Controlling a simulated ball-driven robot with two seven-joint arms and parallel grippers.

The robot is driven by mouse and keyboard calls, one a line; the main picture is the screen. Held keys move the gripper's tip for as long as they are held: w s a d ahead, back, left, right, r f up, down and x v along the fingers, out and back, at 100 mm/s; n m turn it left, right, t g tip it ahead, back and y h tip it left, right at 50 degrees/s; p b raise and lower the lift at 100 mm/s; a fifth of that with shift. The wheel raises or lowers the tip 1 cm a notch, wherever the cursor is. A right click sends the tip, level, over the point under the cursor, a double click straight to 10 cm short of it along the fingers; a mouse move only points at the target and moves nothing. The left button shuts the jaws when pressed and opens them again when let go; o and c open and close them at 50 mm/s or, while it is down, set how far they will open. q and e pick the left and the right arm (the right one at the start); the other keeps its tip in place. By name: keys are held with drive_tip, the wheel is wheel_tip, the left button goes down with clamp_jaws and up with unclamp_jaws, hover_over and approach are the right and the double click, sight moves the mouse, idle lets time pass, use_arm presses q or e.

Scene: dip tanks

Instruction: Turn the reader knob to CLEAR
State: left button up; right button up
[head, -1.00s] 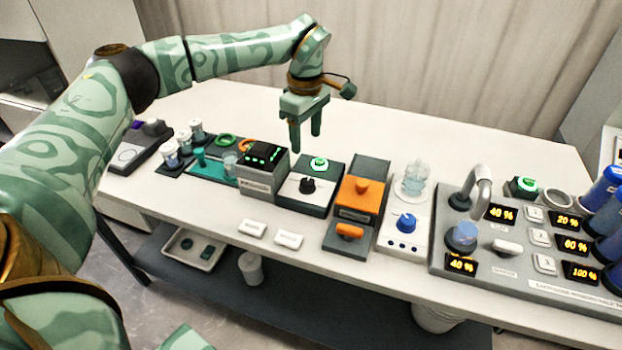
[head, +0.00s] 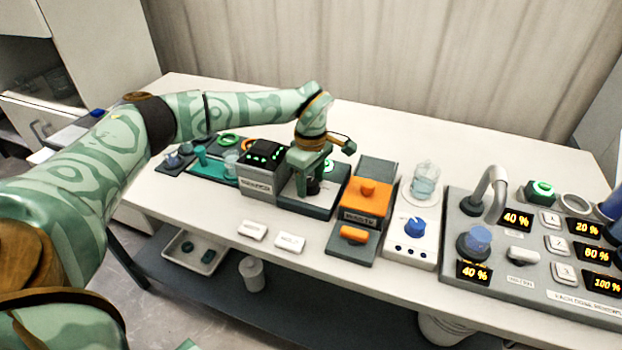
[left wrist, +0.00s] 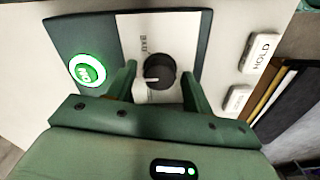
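The reader is a dark green box with a white panel (left wrist: 130,28), a round black knob (left wrist: 158,71) and a lit green-ringed button (left wrist: 87,71). In the left wrist view the knob's white pointer mark points left; some panel lettering is too small or hidden to read. My left gripper (left wrist: 160,85) is open, with one finger on each side of the knob and small gaps visible. In the head view my left gripper (head: 305,187) is down over the reader (head: 325,207) and hides most of the knob. My right gripper is not in view.
A grey box with green lights (head: 262,160) stands close left of the reader. An orange-topped unit (head: 368,205) stands close right. Two small white labels, one (head: 252,230) and another (head: 289,243), lie in front. Bare table lies behind.

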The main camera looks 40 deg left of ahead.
use_arm(q)
drive_tip(key=c, duration=0.8)
drive_tip(key=shift+o, duration=0.2)
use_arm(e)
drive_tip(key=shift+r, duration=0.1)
use_arm(q)
drive_tip(key=shift+r+n+p, duration=0.25)
drive_tip(key=shift+n+p, duration=0.45)
drive_tip(key=shift+p, duration=0.2)
drive_tip(key=n+p, duration=0.6)
drive_tip(key=n, duration=0.1)
drive_tip(key=shift+n, duration=0.3)
drive_tip(key=shift+f+n+p, duration=0.15)
drive_tip(key=shift+n+p, duration=0.85)
drive_tip(key=shift+n, duration=0.4)
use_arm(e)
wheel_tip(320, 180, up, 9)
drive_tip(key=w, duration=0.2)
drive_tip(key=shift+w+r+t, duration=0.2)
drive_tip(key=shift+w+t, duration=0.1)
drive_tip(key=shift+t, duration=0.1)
